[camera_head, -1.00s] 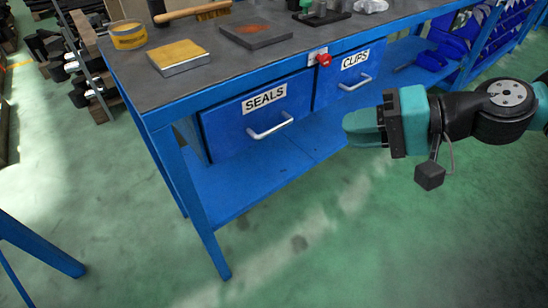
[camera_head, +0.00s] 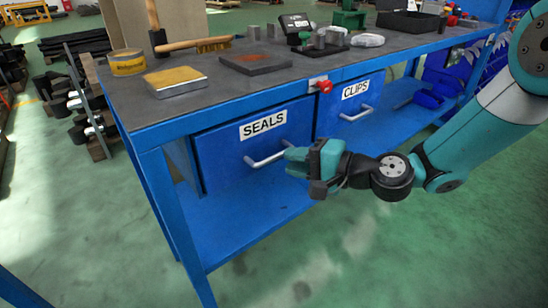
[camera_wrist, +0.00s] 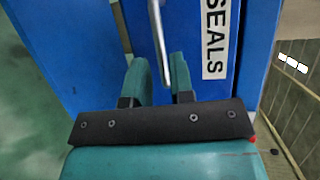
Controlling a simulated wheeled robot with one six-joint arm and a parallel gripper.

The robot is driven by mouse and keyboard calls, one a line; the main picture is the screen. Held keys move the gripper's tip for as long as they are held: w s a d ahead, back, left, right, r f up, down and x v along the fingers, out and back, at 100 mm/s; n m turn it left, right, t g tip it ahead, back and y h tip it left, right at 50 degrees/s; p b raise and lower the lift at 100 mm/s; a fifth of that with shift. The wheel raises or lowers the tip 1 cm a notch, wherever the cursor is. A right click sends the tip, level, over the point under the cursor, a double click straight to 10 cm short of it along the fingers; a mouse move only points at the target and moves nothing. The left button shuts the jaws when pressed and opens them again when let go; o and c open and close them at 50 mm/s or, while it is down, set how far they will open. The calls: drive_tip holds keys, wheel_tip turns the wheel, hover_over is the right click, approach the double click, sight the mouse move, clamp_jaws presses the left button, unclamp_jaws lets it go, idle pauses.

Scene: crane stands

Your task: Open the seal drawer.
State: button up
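The seal drawer (camera_head: 225,160) is a blue front with a white SEALS label (camera_head: 263,125), under the bench's left part; it looks shut. Its silver bar handle (camera_head: 262,162) runs across below the label. My gripper (camera_head: 291,160) is at the handle's right end in the head view. In the wrist view, my gripper (camera_wrist: 158,68) has its two teal fingers apart, and the handle (camera_wrist: 158,35) reaches into the gap between them. I see gaps beside the bar, but cannot tell whether either finger touches it. The SEALS label (camera_wrist: 214,45) is right of the fingers.
The CLIPS drawer (camera_head: 345,110) is just right, with its own handle (camera_head: 357,113). A red knob (camera_head: 324,86) sits on the bench edge above. A brush, tins and blocks stand on the bench top (camera_head: 220,90). A blue lower shelf (camera_head: 235,215) lies below; green floor in front is open.

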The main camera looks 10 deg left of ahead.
sight(276, 158)
drive_tip(key=x, duration=0.5)
drive_tip(key=shift+a, duration=0.15)
clamp_jaws()
